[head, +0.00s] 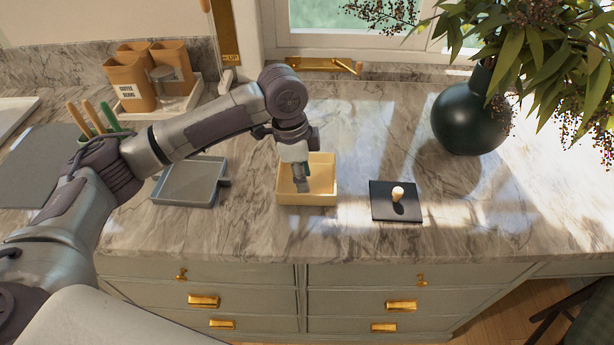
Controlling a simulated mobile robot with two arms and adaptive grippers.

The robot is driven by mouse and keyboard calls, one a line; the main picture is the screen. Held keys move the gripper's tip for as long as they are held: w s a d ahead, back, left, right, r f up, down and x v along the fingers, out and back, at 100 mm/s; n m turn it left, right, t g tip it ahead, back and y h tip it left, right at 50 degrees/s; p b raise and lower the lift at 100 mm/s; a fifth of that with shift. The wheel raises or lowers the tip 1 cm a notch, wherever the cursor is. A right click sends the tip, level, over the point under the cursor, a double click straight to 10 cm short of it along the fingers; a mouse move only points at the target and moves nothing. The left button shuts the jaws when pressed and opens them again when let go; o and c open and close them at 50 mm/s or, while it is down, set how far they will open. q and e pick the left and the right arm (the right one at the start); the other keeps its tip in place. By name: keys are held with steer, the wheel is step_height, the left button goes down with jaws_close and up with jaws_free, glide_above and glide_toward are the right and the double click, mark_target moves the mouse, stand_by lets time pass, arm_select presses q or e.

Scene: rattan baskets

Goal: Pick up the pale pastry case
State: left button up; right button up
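My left gripper (301,186) points down into a pale yellow square tray (323,195) at the middle of the counter. Its fingers are small and partly shaded, so I cannot tell whether they are open or shut, or whether they touch anything. A small pale rounded object (398,192) stands on a black square board (381,212) to the right of the tray, apart from the gripper. I cannot make out clearly which thing is the pale pastry case; part of the tray's inside is hidden by my gripper. My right gripper is not in view.
A grey tray (188,184) lies left of the yellow one, partly behind my arm. Tan canisters (130,85) stand at the back left. A dark round vase (468,120) with leafy branches stands at the right.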

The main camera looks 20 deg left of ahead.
mark_target(306, 196)
arm_select(q)
steer(key=shift+w+d+f, duration=0.1)
steer(key=shift+f, duration=0.45)
steer(key=shift+w+f, duration=0.1)
steer(key=shift+f, duration=0.15)
steer(key=f+p, duration=0.1)
steer(key=f, duration=0.3)
steer(key=shift+s+d+f+p, duration=0.1)
steer(key=shift+s+d+p, duration=0.1)
steer(key=shift+p, duration=0.15)
steer(key=shift+f, duration=0.5)
steer(key=shift+w, duration=0.1)
jaws_close()
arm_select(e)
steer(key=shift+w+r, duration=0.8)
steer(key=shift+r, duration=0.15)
